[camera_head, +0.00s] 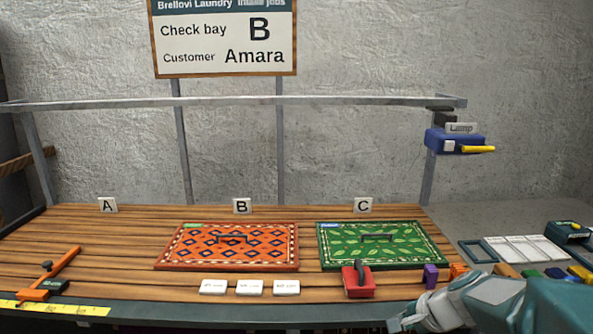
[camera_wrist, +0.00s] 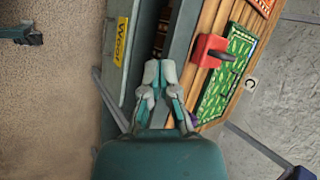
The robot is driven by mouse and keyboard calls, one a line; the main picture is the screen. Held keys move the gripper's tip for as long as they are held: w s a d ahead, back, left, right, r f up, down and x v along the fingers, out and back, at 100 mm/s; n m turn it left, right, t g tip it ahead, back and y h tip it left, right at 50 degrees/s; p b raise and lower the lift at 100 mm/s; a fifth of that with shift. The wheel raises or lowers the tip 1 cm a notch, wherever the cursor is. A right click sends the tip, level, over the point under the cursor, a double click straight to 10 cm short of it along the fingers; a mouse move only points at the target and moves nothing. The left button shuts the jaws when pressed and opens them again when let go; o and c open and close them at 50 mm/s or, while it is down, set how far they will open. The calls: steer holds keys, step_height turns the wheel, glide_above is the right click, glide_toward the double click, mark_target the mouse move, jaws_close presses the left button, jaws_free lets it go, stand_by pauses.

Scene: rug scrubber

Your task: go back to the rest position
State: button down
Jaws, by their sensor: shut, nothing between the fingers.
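My gripper (camera_head: 402,321) is at the lower right in the head view, near the front edge of the wooden bench (camera_head: 120,225). It is shut and empty. In the wrist view its fingertips (camera_wrist: 160,72) are together, and the grey front ledge of the bench lies beyond them. A red block-shaped tool with a dark handle (camera_head: 358,281) stands at the front edge of the green rug (camera_head: 405,242), above and left of my gripper in the head view. It also shows in the wrist view (camera_wrist: 209,51). Nothing touches my fingers.
An orange rug (camera_head: 197,260) lies at bay B, with white cards (camera_head: 250,288) in front. An orange tool (camera_head: 60,270) lies at left. A blue lamp switch box (camera_head: 440,140) hangs on the right post. Trays and coloured blocks (camera_head: 555,273) lie at right. Bay A is clear.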

steer(key=s+a+r+n+h, duration=0.2)
steer(key=s+n, duration=0.4)
steer(key=s, duration=0.4)
steer(key=s+a+r+n+h, duration=0.2)
steer(key=s+r+n, duration=0.3)
steer(key=s, duration=0.5)
steer(key=shift+s+a+n+h, duration=0.15)
steer(key=shift+a+n+h, duration=0.25)
steer(key=shift+a+n, duration=0.5)
steer(key=shift+d+r, duration=0.1)
steer(key=shift+d, duration=0.05)
